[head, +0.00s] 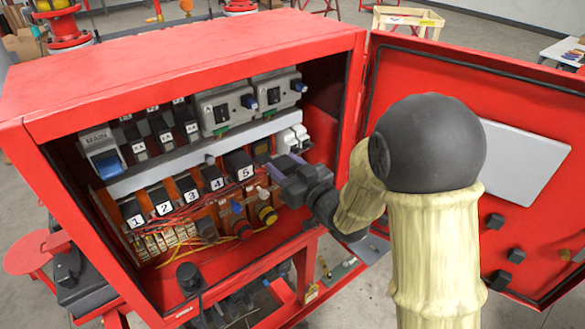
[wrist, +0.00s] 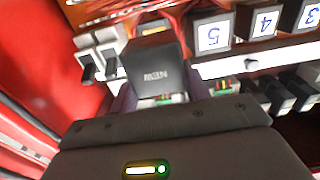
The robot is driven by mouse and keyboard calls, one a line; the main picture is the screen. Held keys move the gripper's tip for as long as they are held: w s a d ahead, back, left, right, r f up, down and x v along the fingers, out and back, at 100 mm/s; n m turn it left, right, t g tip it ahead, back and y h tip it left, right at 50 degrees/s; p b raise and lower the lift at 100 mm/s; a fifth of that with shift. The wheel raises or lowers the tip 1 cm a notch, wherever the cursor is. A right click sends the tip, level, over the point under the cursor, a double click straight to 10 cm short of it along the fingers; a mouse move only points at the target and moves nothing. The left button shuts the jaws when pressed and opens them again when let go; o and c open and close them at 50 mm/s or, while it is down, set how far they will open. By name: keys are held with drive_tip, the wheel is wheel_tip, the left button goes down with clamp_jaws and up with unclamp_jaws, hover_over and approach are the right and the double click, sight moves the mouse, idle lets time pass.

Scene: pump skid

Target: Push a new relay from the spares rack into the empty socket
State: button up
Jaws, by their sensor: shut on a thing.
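My gripper (head: 284,166) reaches into the open red cabinet from the right. Its purple-grey fingers are shut on a dark box-shaped relay marked "NEW" (wrist: 155,72), which appears upside down in the wrist view. In the head view this relay (head: 262,148) is partly hidden by the gripper, just right of relay 5 (head: 240,167). Dark relays 1 to 5 stand in a row to its left, with white number labels. I cannot tell whether the held relay touches a socket or rack. No empty socket can be made out clearly.
White switches (head: 294,138) sit just right of the relay. A white rail (head: 170,168) runs above the numbered row. The open red door (head: 450,130) stands to the right of my arm.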

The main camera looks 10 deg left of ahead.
sight(277, 158)
drive_tip(key=p+x, duration=0.2)
drive_tip(key=x, duration=0.3)
drive_tip(key=shift+w+r, duration=0.15)
drive_tip(key=shift+w, duration=0.15)
drive_tip(key=shift+w+a, duration=0.1)
drive_tip(key=shift+a, duration=0.1)
drive_tip(key=shift+s, duration=0.25)
drive_tip(key=shift+w+d+f, duration=0.15)
drive_tip(key=shift+f, duration=0.05)
drive_tip(key=shift+w+r+b, duration=0.1)
drive_tip(key=shift+b, duration=0.5)
drive_tip(key=shift+b, duration=0.45)
idle(0.5)
